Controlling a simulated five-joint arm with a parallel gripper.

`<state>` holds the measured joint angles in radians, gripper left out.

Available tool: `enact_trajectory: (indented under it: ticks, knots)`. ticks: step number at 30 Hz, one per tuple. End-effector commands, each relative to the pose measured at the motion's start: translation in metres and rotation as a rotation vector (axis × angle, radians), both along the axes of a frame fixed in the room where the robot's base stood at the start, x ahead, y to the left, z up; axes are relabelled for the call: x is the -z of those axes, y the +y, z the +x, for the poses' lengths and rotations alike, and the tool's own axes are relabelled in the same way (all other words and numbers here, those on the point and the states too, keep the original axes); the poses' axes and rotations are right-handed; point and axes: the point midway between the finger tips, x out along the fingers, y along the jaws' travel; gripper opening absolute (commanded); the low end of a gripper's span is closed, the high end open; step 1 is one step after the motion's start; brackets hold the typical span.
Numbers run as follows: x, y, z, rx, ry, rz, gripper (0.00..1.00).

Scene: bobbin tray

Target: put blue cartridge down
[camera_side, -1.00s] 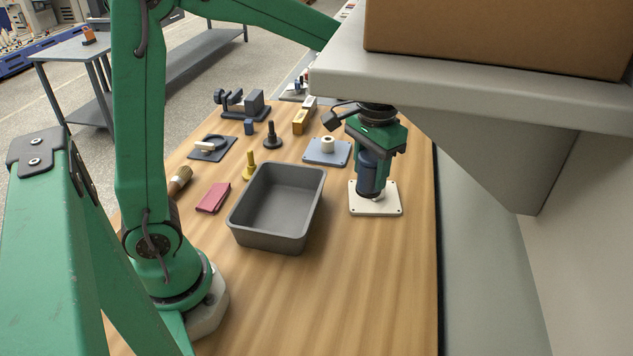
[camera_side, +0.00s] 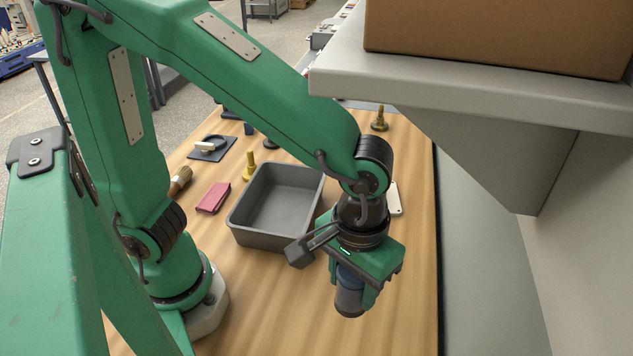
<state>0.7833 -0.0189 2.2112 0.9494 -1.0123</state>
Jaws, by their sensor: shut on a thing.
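My gripper (camera_side: 358,292) is shut on the blue cartridge (camera_side: 349,278), a dark blue cylinder with a grey lower end. The cartridge points down between the jaws, slightly tilted in the picture. It is over the bare wooden table, in front and to the right of the grey bin. I cannot clearly tell the gap between its lower end and the table. The white plate (camera_side: 396,200) is mostly hidden behind my arm; only its right edge shows.
The empty grey bin (camera_side: 258,238) stands left of my gripper. A brass piece (camera_side: 380,122) stands at the back. A shelf (camera_side: 480,110) overhangs at right. The front table is clear.

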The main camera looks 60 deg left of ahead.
Motion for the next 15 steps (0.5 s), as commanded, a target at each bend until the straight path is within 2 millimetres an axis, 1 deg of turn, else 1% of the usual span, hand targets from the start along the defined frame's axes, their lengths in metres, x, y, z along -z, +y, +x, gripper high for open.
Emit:
enact_trajectory:
  ticks: [1, 6, 12, 15]
  knots:
    - [0.002, -0.005, -0.012, -0.001, 0.0, 0.0, 0.14]
    - [0.008, -0.017, -0.046, -0.034, 0.0, -0.001, 0.14]
    - [0.014, -0.023, -0.077, -0.068, 0.0, -0.001, 0.14]
    - [0.016, -0.024, -0.087, -0.08, 0.0, -0.001, 0.14]
